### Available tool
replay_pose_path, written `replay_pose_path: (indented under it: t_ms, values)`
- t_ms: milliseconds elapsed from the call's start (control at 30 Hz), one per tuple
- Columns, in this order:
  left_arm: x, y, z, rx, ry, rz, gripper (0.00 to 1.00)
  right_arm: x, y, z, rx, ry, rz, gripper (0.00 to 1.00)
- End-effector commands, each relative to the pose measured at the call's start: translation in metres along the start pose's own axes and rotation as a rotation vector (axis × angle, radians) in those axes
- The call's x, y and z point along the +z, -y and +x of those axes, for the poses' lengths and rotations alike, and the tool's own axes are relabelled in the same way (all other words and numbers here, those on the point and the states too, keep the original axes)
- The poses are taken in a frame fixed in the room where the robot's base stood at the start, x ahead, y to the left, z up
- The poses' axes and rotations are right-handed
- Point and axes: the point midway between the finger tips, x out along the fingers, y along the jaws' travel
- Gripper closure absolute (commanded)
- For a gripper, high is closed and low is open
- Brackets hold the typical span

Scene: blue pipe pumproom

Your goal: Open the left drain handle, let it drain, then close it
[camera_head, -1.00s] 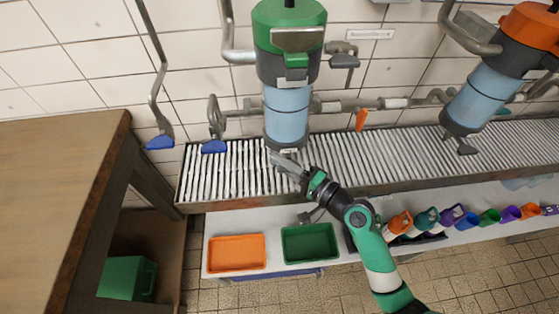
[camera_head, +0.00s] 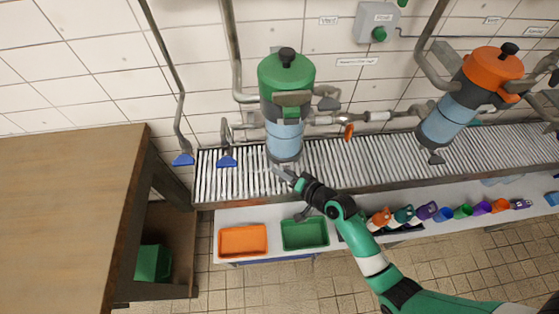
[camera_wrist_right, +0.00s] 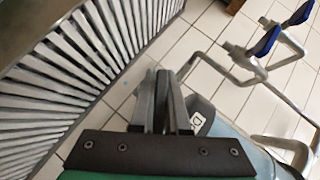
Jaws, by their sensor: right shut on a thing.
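The left vessel has a green lid (camera_head: 287,72) and a light blue body (camera_head: 284,140), and it hangs above the slatted grey rack. My right gripper (camera_head: 276,169) reaches to the underside of this vessel, and its jaws are shut on the left drain handle. In the right wrist view the two grey fingers (camera_wrist_right: 165,88) stand close together beside a dark grey part of the handle (camera_wrist_right: 201,112) marked with a white letter label. The fingers hide much of the handle, so its exact angle is unclear. My left gripper is not in view.
An orange-lidded vessel (camera_head: 492,64) with its own dark drain handle (camera_head: 436,158) is at the right. An orange tray (camera_head: 242,240), a green tray (camera_head: 305,233) and several coloured cups stand below the rack (camera_head: 355,178). A wooden table (camera_head: 70,200) fills the left.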

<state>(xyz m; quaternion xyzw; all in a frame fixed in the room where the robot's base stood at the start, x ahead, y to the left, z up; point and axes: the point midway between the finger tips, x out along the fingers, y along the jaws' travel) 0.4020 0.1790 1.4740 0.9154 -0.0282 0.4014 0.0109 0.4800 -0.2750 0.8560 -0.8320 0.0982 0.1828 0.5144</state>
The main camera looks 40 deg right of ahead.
Motion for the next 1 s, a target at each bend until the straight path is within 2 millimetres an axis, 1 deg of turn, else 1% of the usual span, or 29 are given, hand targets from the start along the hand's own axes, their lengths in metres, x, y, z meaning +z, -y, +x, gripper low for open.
replay_pose_path:
  t_ms: [33, 100, 300, 400, 600, 1000]
  values:
    - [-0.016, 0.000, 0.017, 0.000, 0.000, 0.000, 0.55, -0.004, 0.010, -0.005, 0.031, 0.003, -0.031, 1.00]
    - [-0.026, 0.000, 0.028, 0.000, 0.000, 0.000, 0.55, -0.004, 0.009, -0.005, 0.077, 0.003, -0.079, 1.00]
    - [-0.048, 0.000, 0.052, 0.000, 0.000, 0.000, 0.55, -0.004, 0.003, -0.004, 0.209, 0.002, -0.213, 1.00]
    - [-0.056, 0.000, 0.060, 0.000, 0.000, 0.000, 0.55, -0.003, 0.000, -0.003, 0.275, 0.002, -0.280, 1.00]
    - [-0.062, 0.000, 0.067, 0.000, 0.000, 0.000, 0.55, -0.003, -0.007, -0.002, 0.405, -0.001, -0.413, 1.00]
    - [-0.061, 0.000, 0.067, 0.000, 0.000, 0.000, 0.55, -0.006, -0.015, -0.004, 0.621, -0.003, -0.624, 1.00]
